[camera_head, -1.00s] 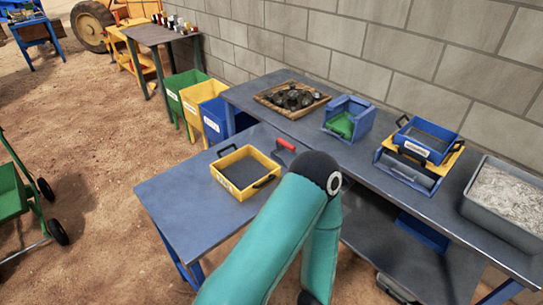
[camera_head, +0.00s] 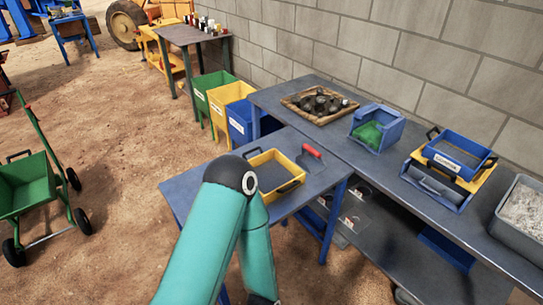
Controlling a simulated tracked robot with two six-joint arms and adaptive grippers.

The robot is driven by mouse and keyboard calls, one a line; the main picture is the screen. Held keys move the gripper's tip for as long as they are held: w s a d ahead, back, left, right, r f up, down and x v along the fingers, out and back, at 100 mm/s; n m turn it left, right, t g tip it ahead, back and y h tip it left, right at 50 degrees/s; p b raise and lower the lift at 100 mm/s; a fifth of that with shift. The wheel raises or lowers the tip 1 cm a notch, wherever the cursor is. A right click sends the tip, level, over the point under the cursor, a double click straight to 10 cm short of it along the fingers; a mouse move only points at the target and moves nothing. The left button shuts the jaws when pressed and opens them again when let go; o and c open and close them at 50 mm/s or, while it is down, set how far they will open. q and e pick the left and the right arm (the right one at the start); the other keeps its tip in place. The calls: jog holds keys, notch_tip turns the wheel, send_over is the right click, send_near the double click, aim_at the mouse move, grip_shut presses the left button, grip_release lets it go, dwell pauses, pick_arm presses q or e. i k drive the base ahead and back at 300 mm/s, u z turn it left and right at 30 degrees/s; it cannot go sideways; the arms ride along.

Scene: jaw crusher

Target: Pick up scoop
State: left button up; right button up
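The scoop (camera_head: 316,161), with a red handle and a grey metal part, lies on the blue-grey side table (camera_head: 186,190), just behind and right of the yellow tray. The yellow tray (camera_head: 268,155) has a dark inside and black handles; its left part is hidden by my teal arm. Only the bent elbow and links of one of my arms show, rising from the bottom of the picture. Neither gripper is in view, and nothing visible touches the scoop.
On the long bench (camera_head: 375,158) stand a wooden tray of dark rocks (camera_head: 337,114), a blue box with a green inside (camera_head: 386,112), stacked blue and yellow trays (camera_head: 466,152) and a grey sand bin (camera_head: 500,222). Coloured bins (camera_head: 212,84) and a green cart (camera_head: 28,183) stand left.

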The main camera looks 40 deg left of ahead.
aim_at(311, 161)
jog(key=u, duration=0.3)
jog(key=i, duration=1)
jog(key=z, duration=0.05)
